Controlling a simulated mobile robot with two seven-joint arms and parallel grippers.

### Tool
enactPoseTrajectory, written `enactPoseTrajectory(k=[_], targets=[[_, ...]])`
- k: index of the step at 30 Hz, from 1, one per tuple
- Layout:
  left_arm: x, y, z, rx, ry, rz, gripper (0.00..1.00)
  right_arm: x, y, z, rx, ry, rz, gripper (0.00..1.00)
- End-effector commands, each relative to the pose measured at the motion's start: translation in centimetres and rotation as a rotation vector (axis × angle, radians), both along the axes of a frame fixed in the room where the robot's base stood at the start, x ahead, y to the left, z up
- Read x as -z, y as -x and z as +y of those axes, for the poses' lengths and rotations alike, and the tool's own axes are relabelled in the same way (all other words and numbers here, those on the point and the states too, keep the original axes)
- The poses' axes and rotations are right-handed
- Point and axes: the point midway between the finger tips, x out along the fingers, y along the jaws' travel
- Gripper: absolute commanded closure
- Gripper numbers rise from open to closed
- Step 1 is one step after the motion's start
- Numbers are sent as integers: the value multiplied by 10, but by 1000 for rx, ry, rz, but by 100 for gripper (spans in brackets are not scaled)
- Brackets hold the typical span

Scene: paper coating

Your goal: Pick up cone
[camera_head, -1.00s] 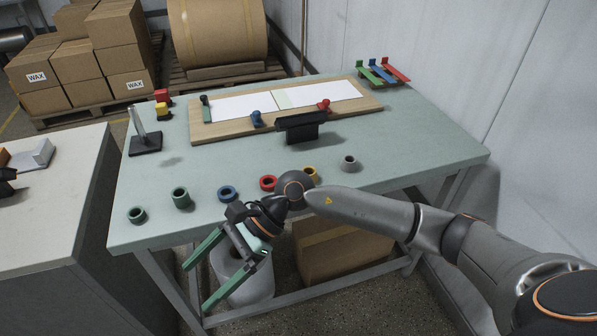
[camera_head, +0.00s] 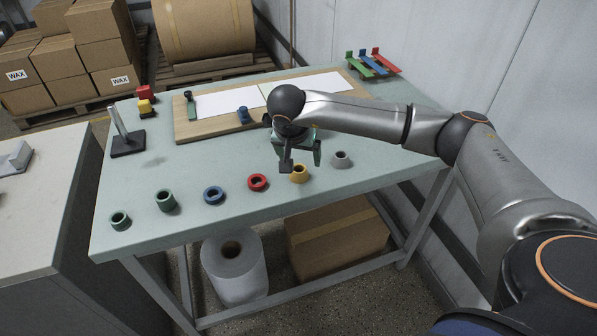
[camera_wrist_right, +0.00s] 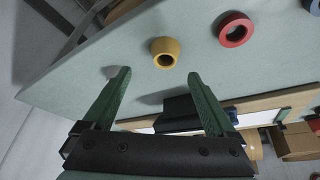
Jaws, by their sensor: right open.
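A row of small hollow cones stands on the pale green table (camera_head: 215,160). The yellow cone (camera_head: 299,174) is under and just in front of my right gripper (camera_head: 301,166). In the right wrist view the yellow cone (camera_wrist_right: 165,53) lies ahead of the gap between the open green fingers (camera_wrist_right: 162,85), with nothing between them. The grey cone (camera_head: 341,159) is to its right and the red cone (camera_head: 258,183) to its left. The red cone also shows in the right wrist view (camera_wrist_right: 236,29). Further left are the blue cone (camera_head: 214,195) and two green cones (camera_head: 166,201). My left gripper is not visible.
A wooden board (camera_head: 190,133) with white sheets lies behind the cones, partly hidden by my right arm. A metal post on a black base (camera_head: 127,145) stands at the left. A rack with coloured strips (camera_head: 372,64) is at the back right.

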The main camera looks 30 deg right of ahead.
Motion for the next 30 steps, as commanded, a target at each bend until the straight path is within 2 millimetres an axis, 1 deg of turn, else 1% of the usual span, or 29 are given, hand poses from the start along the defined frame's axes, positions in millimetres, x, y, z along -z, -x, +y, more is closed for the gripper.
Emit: enactPoseTrajectory(k=[1, 8, 15, 19, 25, 30], targets=[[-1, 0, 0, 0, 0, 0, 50, 5, -1, -1, 1, 0, 3, 9], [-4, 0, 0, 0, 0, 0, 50, 21, -8, -4, 0, -1, 2, 9], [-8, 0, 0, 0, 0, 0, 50, 51, -21, -11, 0, -2, 2, 9], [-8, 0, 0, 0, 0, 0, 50, 58, -24, -13, -1, -3, 0, 9], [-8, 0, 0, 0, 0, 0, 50, 58, -24, -14, -2, -2, 0, 9], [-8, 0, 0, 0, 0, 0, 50, 58, -24, -14, -1, -3, 0, 28]])
